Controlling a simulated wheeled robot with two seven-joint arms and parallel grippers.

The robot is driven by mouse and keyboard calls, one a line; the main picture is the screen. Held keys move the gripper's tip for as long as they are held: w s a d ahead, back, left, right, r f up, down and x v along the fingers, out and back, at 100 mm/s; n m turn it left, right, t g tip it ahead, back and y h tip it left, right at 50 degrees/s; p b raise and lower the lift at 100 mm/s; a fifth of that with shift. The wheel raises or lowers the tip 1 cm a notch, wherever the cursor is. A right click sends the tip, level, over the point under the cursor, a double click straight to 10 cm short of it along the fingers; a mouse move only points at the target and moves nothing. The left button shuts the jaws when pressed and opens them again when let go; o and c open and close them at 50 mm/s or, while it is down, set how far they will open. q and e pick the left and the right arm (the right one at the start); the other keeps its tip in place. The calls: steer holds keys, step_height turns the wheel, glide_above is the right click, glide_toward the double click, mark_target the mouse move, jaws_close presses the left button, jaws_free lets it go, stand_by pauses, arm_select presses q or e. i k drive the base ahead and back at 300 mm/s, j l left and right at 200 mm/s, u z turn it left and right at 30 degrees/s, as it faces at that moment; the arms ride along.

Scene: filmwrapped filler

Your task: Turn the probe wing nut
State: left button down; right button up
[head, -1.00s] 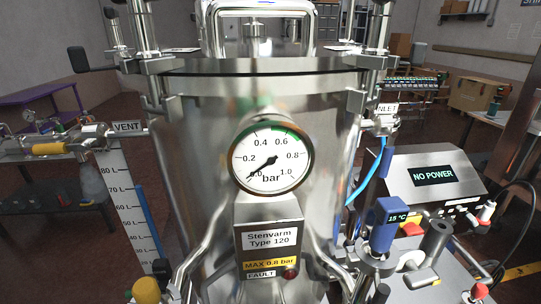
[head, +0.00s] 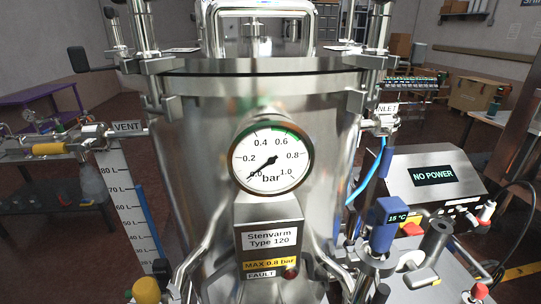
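A blue probe head (head: 391,212) with a small display reading 15 °C stands to the right of the steel vessel (head: 190,150). A blue cylinder (head: 382,238) sits just below the display, above a round metal fitting (head: 376,262). I cannot make out the wing nut clearly among the metal parts there. Neither of my grippers can be seen in the head view.
A pressure gauge (head: 271,158) on the vessel front points near 0.0. A grey console (head: 433,178) reading NO POWER stands at the right. A black cylinder (head: 436,236) stands near the probe. A VENT valve with a yellow part (head: 52,149) is at the left.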

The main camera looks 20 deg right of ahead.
mark_target(418, 278)
steer(key=k+l+z, duration=0.1)
steer(key=z, duration=1.2)
steer(key=k+l+u, duration=0.15)
steer(key=l+u, duration=0.3)
